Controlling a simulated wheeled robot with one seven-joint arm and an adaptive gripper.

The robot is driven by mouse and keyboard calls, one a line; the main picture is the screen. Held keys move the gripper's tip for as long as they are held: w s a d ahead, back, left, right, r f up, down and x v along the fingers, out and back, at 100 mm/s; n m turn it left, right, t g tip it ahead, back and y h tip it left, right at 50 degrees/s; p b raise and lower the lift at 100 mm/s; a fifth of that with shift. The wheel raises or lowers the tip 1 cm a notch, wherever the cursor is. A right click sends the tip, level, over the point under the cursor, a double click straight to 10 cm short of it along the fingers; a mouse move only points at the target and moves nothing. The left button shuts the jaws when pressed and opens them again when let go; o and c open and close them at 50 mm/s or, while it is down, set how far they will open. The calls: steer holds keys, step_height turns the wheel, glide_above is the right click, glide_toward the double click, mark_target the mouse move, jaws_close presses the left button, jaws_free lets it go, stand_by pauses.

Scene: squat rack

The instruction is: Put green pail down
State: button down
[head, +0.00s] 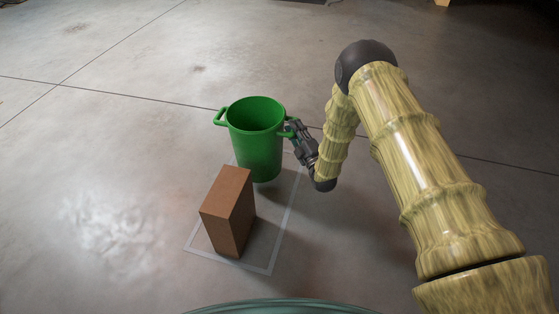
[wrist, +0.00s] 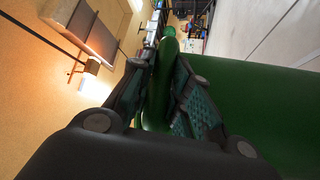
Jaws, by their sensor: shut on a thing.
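A green pail (head: 257,140) with two side handles is upright at the middle of the head view, behind a brown box. My gripper (head: 293,131) is at the pail's right side, shut on its right handle. In the wrist view my gripper (wrist: 160,85) has its fingers on either side of a green part, and the pail's green wall (wrist: 265,110) fills the right. The pail is over the far end of a pale outlined rectangle (head: 277,243) on the floor. I cannot tell whether its bottom touches the floor.
The brown box (head: 229,212) stands upright inside the near part of the outline, close in front of the pail. The grey concrete floor (head: 90,150) to the left is clear. A wall and shelving show in the wrist view's background.

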step_height(320, 180, down, 8)
steer(key=b, duration=0.3)
steer(key=shift+b, duration=0.3)
steer(key=c, duration=1.3)
jaws_free()
steer(key=shift+c, duration=0.2)
steer(key=shift+s, duration=0.15)
